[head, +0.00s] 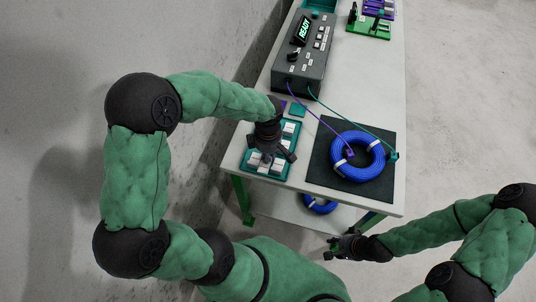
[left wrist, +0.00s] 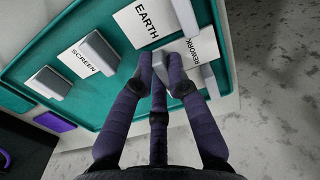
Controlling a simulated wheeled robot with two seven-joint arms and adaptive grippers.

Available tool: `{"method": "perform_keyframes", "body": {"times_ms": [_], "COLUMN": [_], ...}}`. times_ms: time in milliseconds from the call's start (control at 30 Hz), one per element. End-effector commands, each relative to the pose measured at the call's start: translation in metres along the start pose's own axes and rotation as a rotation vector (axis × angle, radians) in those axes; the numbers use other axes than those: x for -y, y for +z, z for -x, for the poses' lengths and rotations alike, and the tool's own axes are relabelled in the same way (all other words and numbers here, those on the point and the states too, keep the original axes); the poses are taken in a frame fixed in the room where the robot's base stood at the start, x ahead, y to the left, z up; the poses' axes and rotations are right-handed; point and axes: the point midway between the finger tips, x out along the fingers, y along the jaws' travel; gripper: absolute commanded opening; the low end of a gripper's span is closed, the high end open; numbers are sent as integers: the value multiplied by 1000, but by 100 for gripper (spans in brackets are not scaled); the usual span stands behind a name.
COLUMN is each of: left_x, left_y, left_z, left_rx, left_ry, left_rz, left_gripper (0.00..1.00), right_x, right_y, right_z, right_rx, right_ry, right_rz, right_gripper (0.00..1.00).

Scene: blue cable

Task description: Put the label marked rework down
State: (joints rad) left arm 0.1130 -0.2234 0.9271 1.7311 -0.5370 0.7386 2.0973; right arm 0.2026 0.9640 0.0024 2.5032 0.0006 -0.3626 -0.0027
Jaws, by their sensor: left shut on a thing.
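The white label marked rework (left wrist: 203,43) shows in the left wrist view, with a grey grip block (left wrist: 162,66) between my fingertips. My left gripper (head: 266,154) is over the near part of the teal label tray (head: 249,166); its fingers (left wrist: 162,80) are shut on the rework label's block. I cannot tell whether this label touches the tray. The labels marked earth (left wrist: 145,22) and screen (left wrist: 84,60) lie in the tray beside it. My right gripper (head: 345,245) is off the table's near right corner, too small to tell its opening.
A blue cable coil (head: 342,143) lies on a black mat (head: 321,171), with purple and teal leads running to a grey tester (head: 303,52) reading READY. Another blue coil (head: 320,207) sits on the lower shelf. A green fixture (head: 369,26) stands at the far right.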

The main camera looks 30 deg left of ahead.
Motion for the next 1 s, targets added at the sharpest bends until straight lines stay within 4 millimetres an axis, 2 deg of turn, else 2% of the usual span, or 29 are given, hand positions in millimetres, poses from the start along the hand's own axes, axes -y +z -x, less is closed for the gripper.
{"method": "perform_keyframes", "body": {"times_ms": [200,233,300,767,867,1000], "left_x": [0,0,0,1,0,-1], "left_y": [0,0,0,0,0,0], "left_z": [-3,-3,-2,1,16,44], "left_rx": [0,0,0,0,0,0], "left_ry": [0,0,0,-3,2,3], "left_rz": [0,0,0,0,1,1], "left_gripper": [0,21,40,40,40,40], "right_x": [-1,-1,-1,1,2,6], "right_y": [0,0,0,0,0,0], "right_z": [-4,-3,-2,2,6,16], "right_rx": [0,0,0,0,0,0], "right_ry": [0,0,0,0,0,0], "right_rz": [0,0,0,0,0,0], "right_gripper": [40,40,40,40,40,40]}}
